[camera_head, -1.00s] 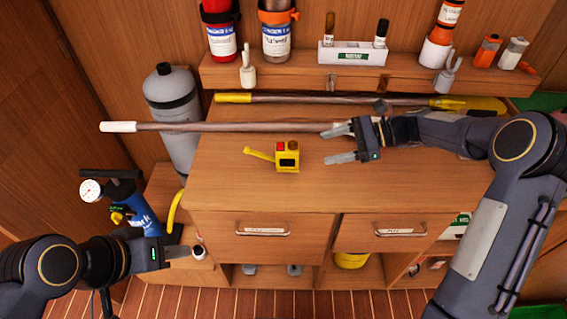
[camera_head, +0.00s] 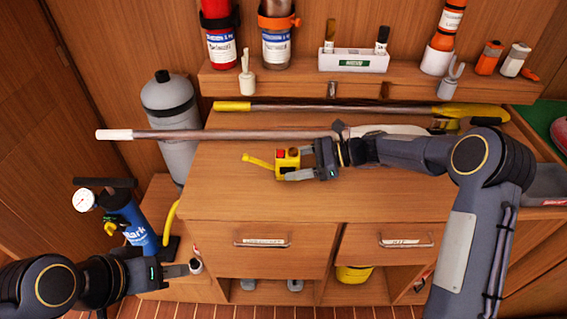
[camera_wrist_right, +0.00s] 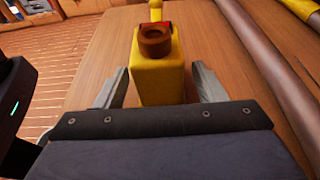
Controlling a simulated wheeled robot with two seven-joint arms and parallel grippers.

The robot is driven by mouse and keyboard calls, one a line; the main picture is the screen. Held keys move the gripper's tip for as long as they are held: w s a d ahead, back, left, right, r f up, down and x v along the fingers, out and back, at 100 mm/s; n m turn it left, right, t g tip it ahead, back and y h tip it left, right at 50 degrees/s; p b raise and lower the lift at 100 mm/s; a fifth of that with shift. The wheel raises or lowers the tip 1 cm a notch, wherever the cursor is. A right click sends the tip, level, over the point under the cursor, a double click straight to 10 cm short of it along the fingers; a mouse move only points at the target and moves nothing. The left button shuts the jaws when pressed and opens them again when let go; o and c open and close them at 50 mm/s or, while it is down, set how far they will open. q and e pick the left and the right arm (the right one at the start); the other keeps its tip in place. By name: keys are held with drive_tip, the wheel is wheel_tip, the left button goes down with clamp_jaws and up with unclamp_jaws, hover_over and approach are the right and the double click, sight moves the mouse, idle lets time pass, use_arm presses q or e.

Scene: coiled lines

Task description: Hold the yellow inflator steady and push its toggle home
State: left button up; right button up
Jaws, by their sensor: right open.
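The small yellow inflator (camera_head: 287,166) sits on the wooden worktop (camera_head: 240,195), with a red part on top and a yellow arm reaching left. My right gripper (camera_head: 291,163) is open, with its fingers reaching along either side of the inflator's body. In the right wrist view the inflator (camera_wrist_right: 158,75) stands between the two fingers, with a visible gap on each side. A reddish-brown round part (camera_wrist_right: 155,40) shows at its top; I cannot tell whether this is the toggle. My left gripper (camera_head: 185,270) is low at the left, away from the inflator; its jaw opening is unclear.
A long pole (camera_head: 230,134) with a white end lies behind the inflator, and a yellow-ended pole (camera_head: 290,107) lies farther back. A grey cylinder (camera_head: 172,105) and a blue pump (camera_head: 138,226) with a gauge stand at the left. The worktop in front of the inflator is clear.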

drive_tip(key=shift+a+f, duration=0.15)
drive_tip(key=shift+a, duration=0.35)
drive_tip(key=c, duration=0.9)
use_arm(q)
drive_tip(key=shift+c, duration=0.4)
